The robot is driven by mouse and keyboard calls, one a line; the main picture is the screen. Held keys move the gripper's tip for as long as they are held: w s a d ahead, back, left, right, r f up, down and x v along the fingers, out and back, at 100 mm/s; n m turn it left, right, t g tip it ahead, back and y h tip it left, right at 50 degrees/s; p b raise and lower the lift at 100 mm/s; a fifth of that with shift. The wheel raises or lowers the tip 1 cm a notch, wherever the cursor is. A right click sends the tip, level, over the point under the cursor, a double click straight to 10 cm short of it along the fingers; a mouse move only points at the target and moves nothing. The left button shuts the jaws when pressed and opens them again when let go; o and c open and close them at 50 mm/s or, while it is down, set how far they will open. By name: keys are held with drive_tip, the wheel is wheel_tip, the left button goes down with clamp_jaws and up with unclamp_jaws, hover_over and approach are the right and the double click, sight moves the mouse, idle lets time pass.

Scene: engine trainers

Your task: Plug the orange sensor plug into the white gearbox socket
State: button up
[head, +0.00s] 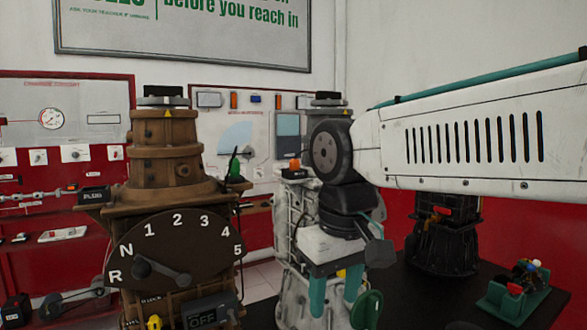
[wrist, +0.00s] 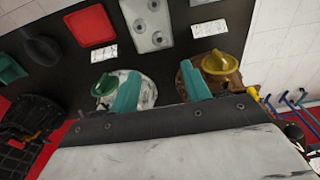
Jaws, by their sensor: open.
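The white gearbox (head: 293,215) stands in the middle of the head view, partly hidden behind my arm and gripper. A small orange piece (head: 294,164) sits on its top left; I cannot tell whether it is the sensor plug. The socket cannot be made out. My gripper (head: 336,290) points down in front of the white gearbox, its teal fingers apart with nothing seen held. In the wrist view my gripper (wrist: 160,86) is also open, with the white gearbox (wrist: 147,90) beyond the fingers. A green knob (head: 366,308) is right of the fingers.
A brown gearbox (head: 165,205) with a gear dial stands close on the left. A black gearbox (head: 442,240) stands at the right. A teal tray (head: 498,305) with small coloured parts lies on the dark table at far right. Red-framed panels line the back wall.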

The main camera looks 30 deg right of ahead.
drive_tip(key=w+d+r, duration=0.4)
drive_tip(key=w+r, duration=1.2)
drive_tip(key=w, duration=0.1)
drive_tip(key=g, duration=0.1)
approach(294, 167)
drive_tip(key=shift+w+d+r, duration=0.1)
drive_tip(key=shift+w+d, duration=0.2)
drive_tip(key=shift+w, duration=0.25)
drive_tip(key=shift+f, duration=1.3)
drive_tip(key=shift+w+d+f, duration=0.1)
drive_tip(key=shift+f, duration=2.5)
drive_tip(key=c, duration=1)
